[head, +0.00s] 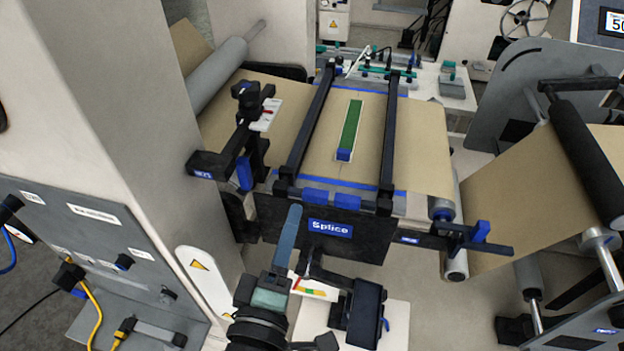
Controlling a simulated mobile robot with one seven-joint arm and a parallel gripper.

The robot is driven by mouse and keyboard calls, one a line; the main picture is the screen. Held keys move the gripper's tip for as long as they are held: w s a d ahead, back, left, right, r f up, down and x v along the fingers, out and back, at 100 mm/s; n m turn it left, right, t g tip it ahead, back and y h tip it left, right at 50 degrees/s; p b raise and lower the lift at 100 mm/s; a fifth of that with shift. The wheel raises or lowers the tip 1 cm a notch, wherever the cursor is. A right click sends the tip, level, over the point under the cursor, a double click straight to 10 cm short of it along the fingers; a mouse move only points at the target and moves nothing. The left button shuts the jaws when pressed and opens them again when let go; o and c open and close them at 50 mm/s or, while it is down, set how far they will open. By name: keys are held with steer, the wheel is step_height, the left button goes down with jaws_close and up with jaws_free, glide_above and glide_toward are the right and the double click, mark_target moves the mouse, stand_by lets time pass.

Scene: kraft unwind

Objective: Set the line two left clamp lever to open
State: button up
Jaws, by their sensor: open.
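A splice table with a dark front plate marked "Splice" (330,229) stands in the middle of the head view. Two long black bars, left (312,122) and right (394,140), lie across its brown web. Blue blocks (316,196) sit at their near ends. A blue lever (245,173) hangs at the left black bracket, and another blue lever (480,231) stands at the right bracket. I cannot tell which part is the named left clamp lever. My gripper (304,246) is open and empty below the front plate, apart from both levers as far as I can see.
A green strip (349,130) lies on the web (425,150). A white machine column (110,110) and grey panel with yellow cable (90,250) stand left. A black roller (585,160) with brown web is at right.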

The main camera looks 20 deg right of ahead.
mark_target(316, 200)
step_height(316, 200, down, 4)
steer(key=s+r+n, duration=0.1)
steer(key=s+n, duration=0.1)
steer(key=n, duration=0.1)
steer(key=p+x, duration=0.1)
steer(key=x, duration=0.2)
steer(key=p+x, duration=0.1)
steer(key=x, duration=0.3)
steer(key=d+p+x, duration=0.1)
steer(key=x, duration=0.3)
steer(key=shift+s+f+p, duration=0.3)
steer(key=shift+p, duration=0.05)
steer(key=shift+w+d+f, duration=0.1)
steer(key=shift+w+d, duration=0.25)
steer(key=shift+w, duration=0.25)
steer(key=shift+c, duration=0.2)
jaws_close()
